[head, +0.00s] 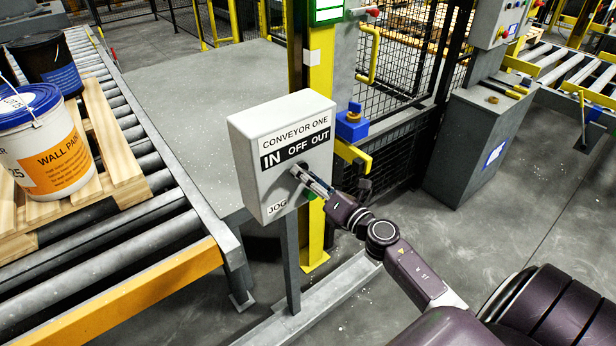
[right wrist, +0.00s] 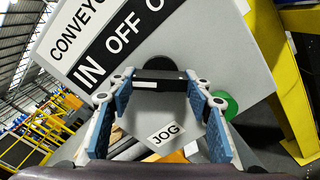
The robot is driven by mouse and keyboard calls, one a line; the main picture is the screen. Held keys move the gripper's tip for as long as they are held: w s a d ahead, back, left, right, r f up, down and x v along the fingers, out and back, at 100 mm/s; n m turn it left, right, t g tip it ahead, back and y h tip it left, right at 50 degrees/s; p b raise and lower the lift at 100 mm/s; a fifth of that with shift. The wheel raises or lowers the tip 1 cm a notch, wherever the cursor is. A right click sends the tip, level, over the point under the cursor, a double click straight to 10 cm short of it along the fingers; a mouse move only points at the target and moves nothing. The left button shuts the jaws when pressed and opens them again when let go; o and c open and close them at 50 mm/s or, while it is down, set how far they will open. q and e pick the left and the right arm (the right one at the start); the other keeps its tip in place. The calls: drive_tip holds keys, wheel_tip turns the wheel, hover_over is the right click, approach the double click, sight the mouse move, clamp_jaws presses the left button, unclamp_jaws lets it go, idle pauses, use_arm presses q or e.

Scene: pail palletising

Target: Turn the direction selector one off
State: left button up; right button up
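The grey control box (head: 284,155) labelled CONVEYOR ONE has a direction strip reading IN, OFF, OUT and a JOG label below. In the right wrist view, the black direction selector (right wrist: 172,84) has a white mark on its left half, toward the IN side. My right gripper (head: 306,181) is at the box front and covers most of the selector in the head view. In the right wrist view, its blue-padded fingers (right wrist: 160,88) stand apart on either side of the selector's bar. The bar seems to fill the gap; whether they press on it is unclear. My left gripper is not in view.
A green button (right wrist: 228,104) sits right of the selector. A yellow post (head: 318,85) stands behind the box. A roller conveyor (head: 162,238) at left carries a wooden pallet (head: 112,150) with pails (head: 48,150). Mesh fencing (head: 398,70) stands behind.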

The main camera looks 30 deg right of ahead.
drive_tip(key=c, duration=0.3)
drive_tip(key=shift+m, duration=0.3)
drive_tip(key=shift+m+p, duration=1.4)
drive_tip(key=shift+m, duration=2.7)
drive_tip(key=o, duration=1.1)
drive_tip(key=shift+d, duration=0.1)
drive_tip(key=shift+o, duration=0.2)
